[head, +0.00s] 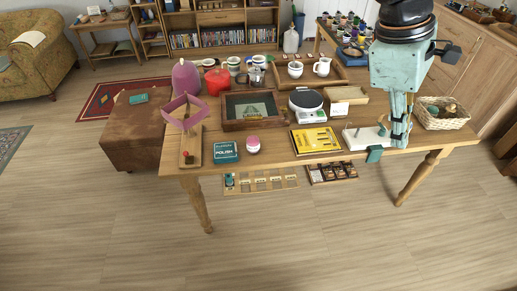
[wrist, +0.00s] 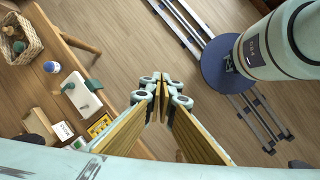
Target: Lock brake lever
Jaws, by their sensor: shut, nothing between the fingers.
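A wooden stand (head: 190,150) with a pink crossed frame and a red-knobbed lever (head: 187,155) stands at the table's left front corner. A white block (head: 366,137) with a green handle (head: 374,154) sits at the right front edge; it also shows in the wrist view (wrist: 83,96). I cannot tell for certain which lever is the brake lever. My gripper (head: 399,140) hangs at the table's right front, beside the white block in the picture. In the wrist view my gripper (wrist: 164,82) is shut and empty, with floor behind its tips.
A teal polish box (head: 225,152), a pink-and-white round jar (head: 253,144), a yellow box (head: 315,140), a framed tray (head: 250,108) and a scale (head: 306,103) crowd the table (head: 275,148). A wicker basket (head: 444,114) stands at the right end.

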